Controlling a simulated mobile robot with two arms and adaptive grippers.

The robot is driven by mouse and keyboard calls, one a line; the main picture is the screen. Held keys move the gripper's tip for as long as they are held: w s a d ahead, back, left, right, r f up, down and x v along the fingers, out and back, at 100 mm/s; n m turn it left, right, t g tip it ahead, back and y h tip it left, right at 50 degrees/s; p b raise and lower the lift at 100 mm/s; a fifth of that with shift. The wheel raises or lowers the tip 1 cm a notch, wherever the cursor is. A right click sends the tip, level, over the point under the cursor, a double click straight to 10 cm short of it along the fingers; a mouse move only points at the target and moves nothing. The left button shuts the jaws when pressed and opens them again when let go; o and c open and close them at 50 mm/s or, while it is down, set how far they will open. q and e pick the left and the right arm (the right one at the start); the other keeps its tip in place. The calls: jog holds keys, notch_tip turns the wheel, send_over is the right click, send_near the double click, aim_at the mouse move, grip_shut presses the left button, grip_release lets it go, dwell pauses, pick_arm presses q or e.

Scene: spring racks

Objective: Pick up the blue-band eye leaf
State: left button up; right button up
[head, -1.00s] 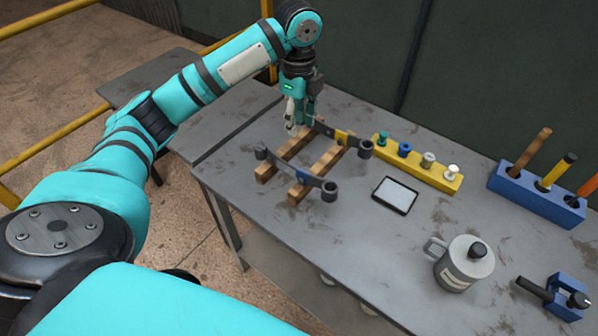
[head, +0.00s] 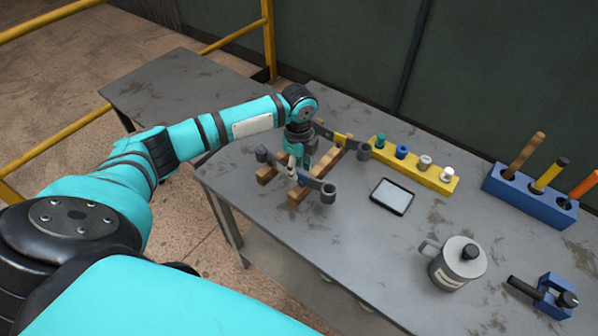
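The blue-band eye leaf (head: 315,184) is a dark grey bar with an eye at each end and a blue band near its middle. It lies across the near ends of two wooden bars on the table. My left gripper (head: 300,173) points down at the blue band, with its fingers apart and very close to the leaf. The fingers hide part of the leaf, and I cannot tell whether they touch it. A yellow-band leaf (head: 341,138) lies behind, across the far ends of the bars. My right gripper is out of view.
The wooden bars (head: 299,194) support both leaves. A yellow block with several coloured pegs (head: 436,182), a tablet (head: 392,196), a grey mug (head: 457,264), a blue tool holder (head: 530,199) and a blue clamp-like tool (head: 556,296) stand to the right. The table's front centre is clear.

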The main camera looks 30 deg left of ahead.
pick_arm(q)
jog(key=shift+f, duration=0.65)
grip_shut()
jog(key=shift+w+r, duration=0.1)
jog(key=shift+r, duration=0.1)
